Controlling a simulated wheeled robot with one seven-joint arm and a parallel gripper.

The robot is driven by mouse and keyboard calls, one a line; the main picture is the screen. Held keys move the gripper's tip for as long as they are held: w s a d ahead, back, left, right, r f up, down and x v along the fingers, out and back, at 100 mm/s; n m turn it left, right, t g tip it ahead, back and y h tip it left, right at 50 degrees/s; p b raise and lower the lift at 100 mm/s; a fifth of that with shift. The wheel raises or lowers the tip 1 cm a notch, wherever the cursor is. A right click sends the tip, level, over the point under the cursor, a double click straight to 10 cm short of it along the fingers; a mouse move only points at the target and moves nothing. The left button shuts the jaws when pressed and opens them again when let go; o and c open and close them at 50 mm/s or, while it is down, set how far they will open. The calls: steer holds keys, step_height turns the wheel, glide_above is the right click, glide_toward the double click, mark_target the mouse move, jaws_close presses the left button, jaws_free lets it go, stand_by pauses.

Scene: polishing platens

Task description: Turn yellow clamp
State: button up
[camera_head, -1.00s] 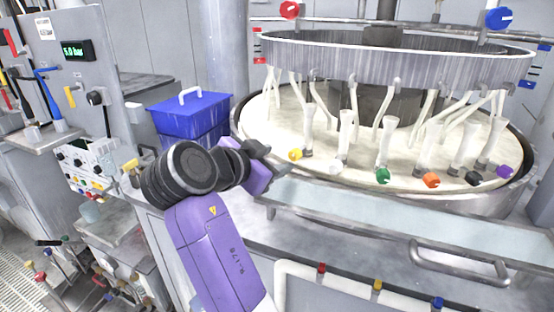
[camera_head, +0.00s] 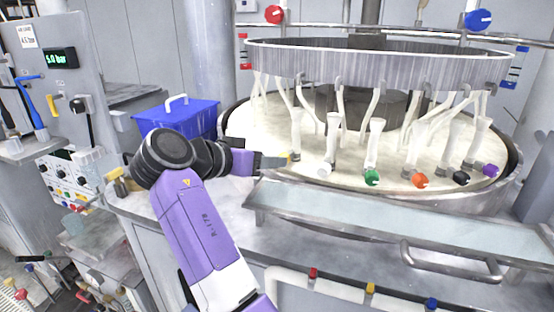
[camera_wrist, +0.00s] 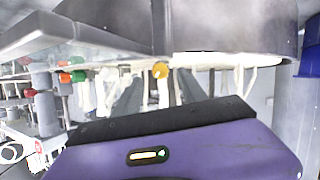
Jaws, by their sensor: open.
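The yellow clamp (camera_head: 291,157) is a small knob at the foot of a pale tube, at the left end of the row on the round platen (camera_head: 247,128). My gripper (camera_head: 277,161) reaches right, with its fingertips right by the clamp and partly hiding it. In the wrist view the yellow clamp (camera_wrist: 160,70) shows between and beyond the two grey fingers (camera_wrist: 158,86). The gripper is open, with nothing held. I cannot tell whether a finger touches the clamp.
White (camera_head: 324,170), green (camera_head: 371,177), orange (camera_head: 417,181), black (camera_head: 461,178) and purple (camera_head: 490,170) clamps follow to the right. A metal tray (camera_head: 390,222) lies in front of the platen. A blue box (camera_head: 180,118) stands at the left.

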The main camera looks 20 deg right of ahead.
steer(key=shift+x, duration=2.05)
steer(key=shift+c, duration=0.4)
steer(key=shift+f, duration=0.1)
jaws_close()
